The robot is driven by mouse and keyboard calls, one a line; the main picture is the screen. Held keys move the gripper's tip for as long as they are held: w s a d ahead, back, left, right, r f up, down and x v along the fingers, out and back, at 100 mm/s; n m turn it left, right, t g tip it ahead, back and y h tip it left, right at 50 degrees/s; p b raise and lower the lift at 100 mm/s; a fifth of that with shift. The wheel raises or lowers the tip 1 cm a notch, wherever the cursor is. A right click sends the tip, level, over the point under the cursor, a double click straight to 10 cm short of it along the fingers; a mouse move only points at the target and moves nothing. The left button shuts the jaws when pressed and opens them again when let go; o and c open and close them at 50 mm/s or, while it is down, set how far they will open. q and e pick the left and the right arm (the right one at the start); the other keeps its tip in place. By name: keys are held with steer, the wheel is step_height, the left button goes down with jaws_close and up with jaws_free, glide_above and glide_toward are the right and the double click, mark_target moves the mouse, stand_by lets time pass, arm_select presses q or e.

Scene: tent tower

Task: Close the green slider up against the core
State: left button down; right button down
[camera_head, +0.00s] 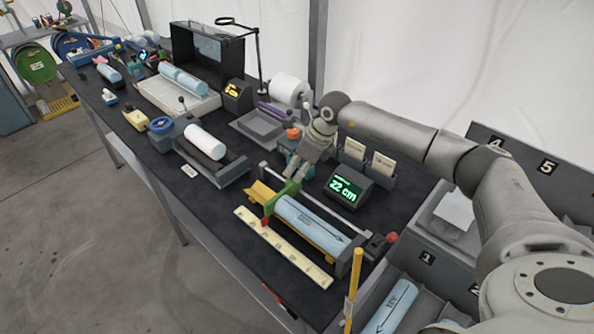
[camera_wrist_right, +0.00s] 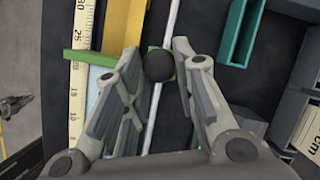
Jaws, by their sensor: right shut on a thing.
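The core lies in the yellow-edged trough, marked with an arrow. The slider also shows in the wrist view (camera_wrist_right: 88,56), with a bit of the core (camera_wrist_right: 97,78) right beside it. I cannot tell whether they touch or a thin gap remains. My right gripper (camera_head: 294,182) is shut on the slider's dark round knob (camera_wrist_right: 159,65), with a finger on either side. My left gripper is not in view.
A cream ruler (camera_head: 283,248) runs along the rig's front. A display (camera_head: 344,188) reads 22 cm behind the rig. A yellow post (camera_head: 353,285) stands at the front right. Numbered bins are at the right.

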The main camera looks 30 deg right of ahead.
steer(key=shift+s+f, duration=0.1)
steer(key=shift+f, duration=0.1)
steer(key=shift+a, duration=0.15)
steer(key=c, duration=1.1)
jaws_free()
steer(key=shift+w, duration=0.2)
steer(key=shift+c, duration=0.2)
steer(key=shift+r, duration=0.15)
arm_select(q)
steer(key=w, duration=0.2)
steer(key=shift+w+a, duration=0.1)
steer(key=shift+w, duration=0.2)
arm_select(e)
steer(key=v, duration=1.1)
steer(key=shift+r, duration=0.3)
steer(key=shift+s, duration=0.1)
